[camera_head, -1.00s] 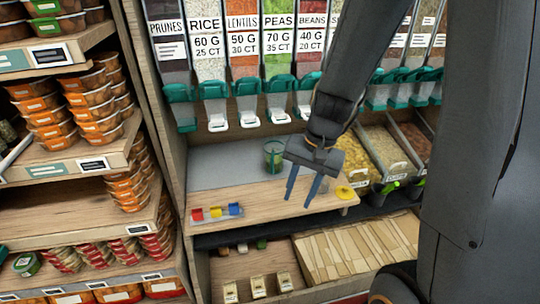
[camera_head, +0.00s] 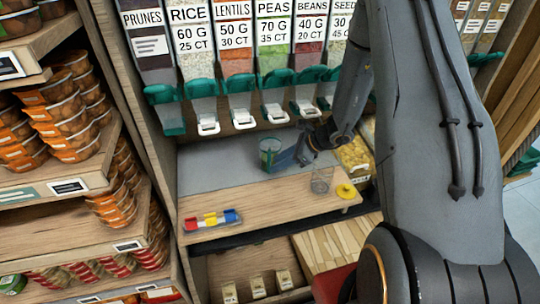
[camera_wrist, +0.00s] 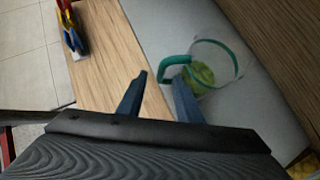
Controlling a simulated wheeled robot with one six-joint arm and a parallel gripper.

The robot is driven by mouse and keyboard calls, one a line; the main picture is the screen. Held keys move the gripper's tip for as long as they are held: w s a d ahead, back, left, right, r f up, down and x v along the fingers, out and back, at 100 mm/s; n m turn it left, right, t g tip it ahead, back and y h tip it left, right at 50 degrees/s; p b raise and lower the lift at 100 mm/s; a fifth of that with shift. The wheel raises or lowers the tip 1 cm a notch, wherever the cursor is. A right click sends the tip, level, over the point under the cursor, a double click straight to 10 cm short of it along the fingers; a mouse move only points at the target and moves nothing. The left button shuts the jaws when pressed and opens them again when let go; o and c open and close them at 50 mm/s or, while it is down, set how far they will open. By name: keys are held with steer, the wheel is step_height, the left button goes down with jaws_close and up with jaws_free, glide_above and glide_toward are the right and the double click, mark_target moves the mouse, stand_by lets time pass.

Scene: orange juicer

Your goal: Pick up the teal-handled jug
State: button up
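The clear jug with a teal handle (camera_head: 268,153) stands on the grey surface at the back of the wooden counter. In the wrist view the jug (camera_wrist: 222,75) has a teal rim, and green shows inside or through it. Its teal handle (camera_wrist: 172,67) points toward my fingers. My gripper (camera_wrist: 160,92) is open and empty, with the handle just ahead of the fingertips and nearer the right finger. In the head view my gripper (camera_head: 290,155) is just right of the jug. I cannot tell whether a finger touches the handle.
A clear glass (camera_head: 321,180) and a yellow round item (camera_head: 345,191) stand on the counter (camera_head: 265,200) near its right end. A rack with red, yellow and blue pieces (camera_head: 212,219) is at the left front. Dispensers with teal spouts (camera_head: 240,100) hang above.

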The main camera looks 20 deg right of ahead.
steer(key=shift+p+x, duration=1.3)
steer(key=shift+x, duration=1.4)
steer(key=shift+w, duration=0.15)
steer(key=shift+c, duration=0.4)
jaws_close()
